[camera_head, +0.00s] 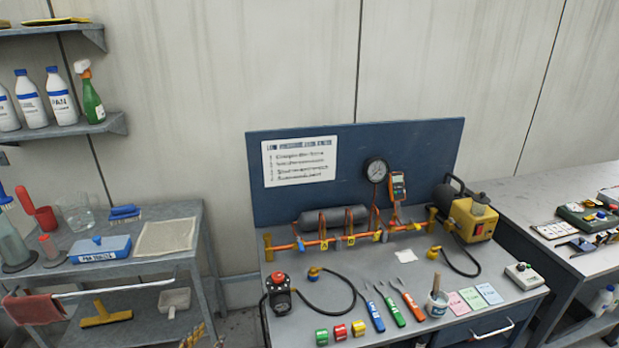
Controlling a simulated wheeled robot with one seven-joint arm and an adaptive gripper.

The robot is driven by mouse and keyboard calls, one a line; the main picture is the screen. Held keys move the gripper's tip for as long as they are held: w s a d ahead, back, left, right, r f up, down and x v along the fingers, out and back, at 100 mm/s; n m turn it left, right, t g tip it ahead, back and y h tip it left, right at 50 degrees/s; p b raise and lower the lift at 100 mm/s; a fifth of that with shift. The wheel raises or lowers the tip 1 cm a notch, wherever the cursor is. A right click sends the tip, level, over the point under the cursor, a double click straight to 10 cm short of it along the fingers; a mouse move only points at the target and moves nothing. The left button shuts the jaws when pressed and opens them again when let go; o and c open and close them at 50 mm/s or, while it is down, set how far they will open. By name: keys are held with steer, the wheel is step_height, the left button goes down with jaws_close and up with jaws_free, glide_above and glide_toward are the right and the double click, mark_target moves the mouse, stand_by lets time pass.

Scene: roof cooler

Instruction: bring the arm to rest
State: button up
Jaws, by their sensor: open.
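My gripper and arm are not visible in the head view. A workbench (395,311) with a blue back panel (420,165) stands in the middle. On it are a dark grey cylinder (330,219) behind an orange pipe manifold (345,241), a round gauge (376,170), and a yellow pump (473,220). Several colour-handled tools (392,309) lie near its front edge.
A left cart (190,212) holds a blue box (99,249), a glass beaker (76,216) and a red towel (36,308). Bottles (59,98) stand on a wall shelf (110,122). A right bench (530,215) carries small devices. A narrow gap separates cart and workbench.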

steer(key=s+a+f+n+g+y, duration=0.3)
steer(key=s+a+n+g+y, duration=0.35)
steer(key=s+a+y, duration=0.2)
steer(key=s+d+r+g+h, duration=0.1)
steer(key=s+d+r, duration=0.4)
steer(key=d, duration=1.3)
steer(key=s+d+r+m+h, duration=0.1)
steer(key=s+d+r, duration=0.5)
steer(key=d+r, duration=0.8)
steer(key=s+d+r+m+g+h, duration=0.1)
steer(key=s+d+r+h, duration=0.2)
steer(key=d+r, duration=0.7)
steer(key=s+d, duration=0.2)
steer(key=d, duration=1.2)
steer(key=shift+s+g, duration=0.35)
steer(key=shift+s, duration=0.05)
